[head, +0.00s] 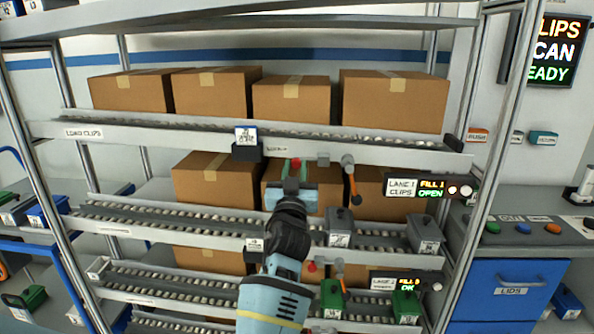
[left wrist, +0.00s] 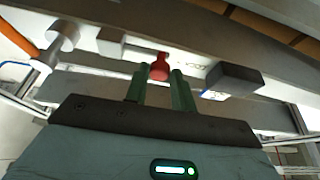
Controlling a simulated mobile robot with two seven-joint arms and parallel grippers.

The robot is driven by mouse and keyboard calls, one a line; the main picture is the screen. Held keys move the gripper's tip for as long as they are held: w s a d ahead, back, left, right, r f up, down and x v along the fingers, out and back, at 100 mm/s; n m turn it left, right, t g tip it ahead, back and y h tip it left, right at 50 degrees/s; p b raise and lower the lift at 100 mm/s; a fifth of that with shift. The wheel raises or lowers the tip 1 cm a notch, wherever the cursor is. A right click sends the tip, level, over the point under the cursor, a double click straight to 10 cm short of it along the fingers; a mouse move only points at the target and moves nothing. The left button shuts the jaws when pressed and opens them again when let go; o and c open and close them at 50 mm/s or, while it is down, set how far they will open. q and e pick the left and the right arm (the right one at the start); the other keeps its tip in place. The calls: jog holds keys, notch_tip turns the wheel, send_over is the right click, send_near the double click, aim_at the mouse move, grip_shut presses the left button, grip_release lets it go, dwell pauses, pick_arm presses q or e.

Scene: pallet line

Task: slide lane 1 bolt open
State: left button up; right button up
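The lane 1 bolt's red knob (head: 296,162) is on the front rail of the upper shelf, near its middle. It also shows in the left wrist view (left wrist: 160,66). My left gripper (head: 293,174) reaches up to it from below. The lane 1 sign (head: 414,188) reads "LANE 1 CLIPS", "FILL 1" and "OPEN". My right gripper is not in view.
A lever with an orange handle (head: 352,185) hangs right of the knob; it is at upper left in the wrist view. A dark label block (head: 246,149) sits left of it. Cardboard boxes (head: 390,101) stand above; grey bins (head: 424,233) sit on the rollers below.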

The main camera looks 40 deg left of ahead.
pick_arm(q)
jog(key=o, duration=0.4)
jog(key=shift+s+a, duration=0.2)
jog(key=shift+a, duration=0.05)
jog(key=shift+c, duration=0.2)
jog(key=shift+d, duration=0.1)
jog(key=shift+s+d+f, duration=0.1)
jog(key=shift+d+f, duration=0.05)
jog(key=b+v, duration=0.1)
jog(key=v, duration=0.6)
jog(key=shift+s, duration=0.2)
